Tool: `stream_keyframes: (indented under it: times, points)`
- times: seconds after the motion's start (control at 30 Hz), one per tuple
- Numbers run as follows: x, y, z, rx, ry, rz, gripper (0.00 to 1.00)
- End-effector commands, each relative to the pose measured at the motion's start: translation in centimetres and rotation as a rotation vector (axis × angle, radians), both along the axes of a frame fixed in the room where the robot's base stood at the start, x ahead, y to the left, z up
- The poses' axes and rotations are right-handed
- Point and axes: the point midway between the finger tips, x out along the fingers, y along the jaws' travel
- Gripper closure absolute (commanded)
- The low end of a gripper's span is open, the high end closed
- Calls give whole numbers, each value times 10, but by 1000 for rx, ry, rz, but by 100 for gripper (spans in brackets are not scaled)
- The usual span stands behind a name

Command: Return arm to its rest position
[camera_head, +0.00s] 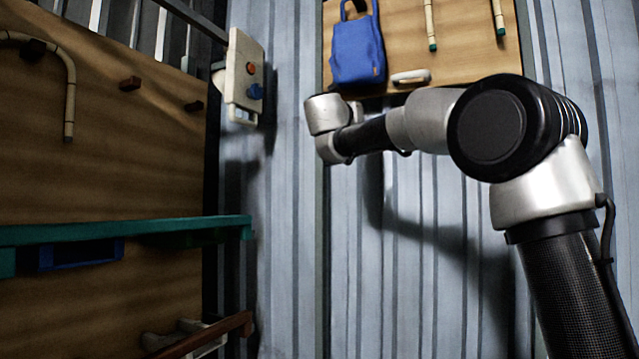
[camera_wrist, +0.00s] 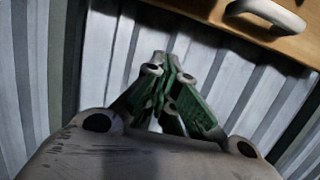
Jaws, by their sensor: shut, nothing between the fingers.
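My arm (camera_head: 425,118) reaches from the lower right toward the left in the head view, bent at a large black joint, in front of the corrugated metal wall. My gripper (camera_wrist: 172,62) shows in the wrist view, its green and grey fingers drawn together with nothing between them. It points at the corrugated wall, below a wooden board with a pale handle. In the head view the fingers are hidden behind the wrist.
A wooden board (camera_head: 460,50) on the wall bears a blue bag (camera_head: 358,48), a pale handle (camera_head: 411,77) and hanging rattan pieces. A bent rattan piece (camera_head: 70,85) hangs above a green shelf (camera_head: 120,231).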

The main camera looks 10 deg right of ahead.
Motion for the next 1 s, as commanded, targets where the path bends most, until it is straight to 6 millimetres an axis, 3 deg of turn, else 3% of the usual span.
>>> stream_keyframes:
  times: [0.23,0.33,0.47,0.63,0.77,1.0]
  points:
    - [0,0,0,48,-32,14,100]
    - [4,-7,-15,233,-90,45,100]
    - [17,-22,-96,586,-80,37,100]
    - [-14,-55,-203,1068,-93,-96,100]
    - [-63,-81,-274,1391,-141,-270,100]
    - [-182,-112,-385,1865,-302,-675,100]
